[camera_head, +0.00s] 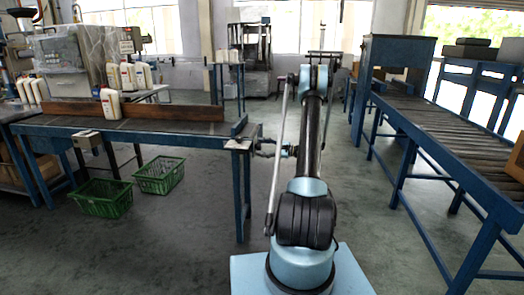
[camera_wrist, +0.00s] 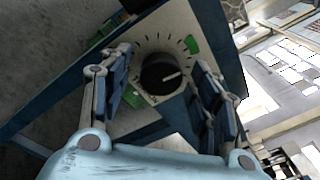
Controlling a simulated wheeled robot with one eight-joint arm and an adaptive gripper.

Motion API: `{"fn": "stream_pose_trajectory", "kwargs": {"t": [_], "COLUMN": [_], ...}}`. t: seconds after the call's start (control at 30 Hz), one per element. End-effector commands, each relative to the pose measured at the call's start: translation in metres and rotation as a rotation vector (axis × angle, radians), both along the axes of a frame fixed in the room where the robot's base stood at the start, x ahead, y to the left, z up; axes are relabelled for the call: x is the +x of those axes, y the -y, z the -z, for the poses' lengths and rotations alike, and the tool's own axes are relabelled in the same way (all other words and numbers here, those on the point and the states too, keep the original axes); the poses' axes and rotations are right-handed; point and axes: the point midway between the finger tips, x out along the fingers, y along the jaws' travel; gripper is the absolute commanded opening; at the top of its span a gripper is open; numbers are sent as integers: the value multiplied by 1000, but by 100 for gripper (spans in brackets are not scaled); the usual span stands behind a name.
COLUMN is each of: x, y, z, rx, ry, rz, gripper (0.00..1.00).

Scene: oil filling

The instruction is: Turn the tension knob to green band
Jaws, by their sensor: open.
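The black tension knob (camera_wrist: 160,73) sits on a pale dial plate (camera_wrist: 170,20) with black tick marks, in the wrist view. Its white pointer line points right. A green band (camera_wrist: 192,45) is at the dial's upper right, and the pointer lies below it, off the band. A smaller green patch (camera_wrist: 132,98) shows at the lower left. My gripper (camera_wrist: 165,60) is open, one finger on each side of the knob; I cannot tell whether they touch it. In the head view my gripper (camera_head: 262,146) is at the right end of the blue conveyor table (camera_head: 190,140); the knob is indistinct there.
White bottles (camera_head: 110,103) stand on and behind the conveyor table. Green crates (camera_head: 103,198) (camera_head: 159,176) lie on the floor below it. A roller conveyor (camera_head: 450,145) runs along the right. Floor between the conveyors is open.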

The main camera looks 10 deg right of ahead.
Motion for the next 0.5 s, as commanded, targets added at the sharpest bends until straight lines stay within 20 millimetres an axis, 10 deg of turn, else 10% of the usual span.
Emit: {"fn": "stream_pose_trajectory", "kwargs": {"t": [0.2, 0.4, 0.5], "x": [0, 0, 0], "y": [0, 0, 0], "z": [0, 0, 0], "rx": [0, 0, 0], "ry": [0, 0, 0], "rz": [0, 0, 0], "gripper": [54, 12, 12]}}
